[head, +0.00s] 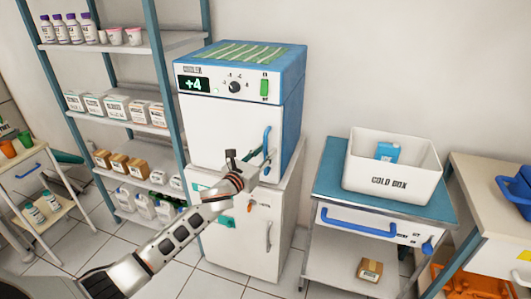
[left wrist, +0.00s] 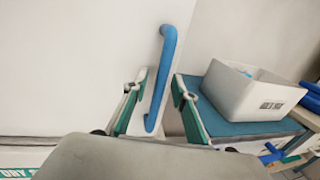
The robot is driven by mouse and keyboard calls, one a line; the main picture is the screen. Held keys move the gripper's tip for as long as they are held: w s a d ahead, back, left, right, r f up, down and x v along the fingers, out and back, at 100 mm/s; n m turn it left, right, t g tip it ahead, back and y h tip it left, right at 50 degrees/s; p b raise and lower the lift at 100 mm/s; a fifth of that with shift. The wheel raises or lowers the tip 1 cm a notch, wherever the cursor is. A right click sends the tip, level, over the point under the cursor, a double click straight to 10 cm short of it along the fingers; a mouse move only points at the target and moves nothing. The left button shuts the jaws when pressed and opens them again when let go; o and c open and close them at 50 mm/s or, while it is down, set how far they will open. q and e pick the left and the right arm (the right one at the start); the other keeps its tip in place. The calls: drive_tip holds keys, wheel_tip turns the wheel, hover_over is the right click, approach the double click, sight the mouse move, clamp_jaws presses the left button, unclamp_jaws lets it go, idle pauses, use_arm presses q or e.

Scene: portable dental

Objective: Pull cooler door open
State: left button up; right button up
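The cooler (head: 240,90) is a white and blue box with a "+4" display, standing on a white cabinet. Its white door (head: 215,130) looks shut. The blue vertical door handle (head: 267,137) is at the door's right edge. My left gripper (head: 258,158) is at the lower part of the handle. My right gripper is not in view.
A blue-topped cart (head: 335,175) with a white cold box (head: 390,185) stands to the right of the cooler. A shelf rack (head: 180,70) with bottles and boxes stands to the left. Tiled floor (head: 235,285) shows in front of the cabinet.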

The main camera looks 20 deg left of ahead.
use_arm(q)
drive_tip(key=shift+w, duration=0.2)
clamp_jaws()
drive_tip(key=shift+s, duration=0.1)
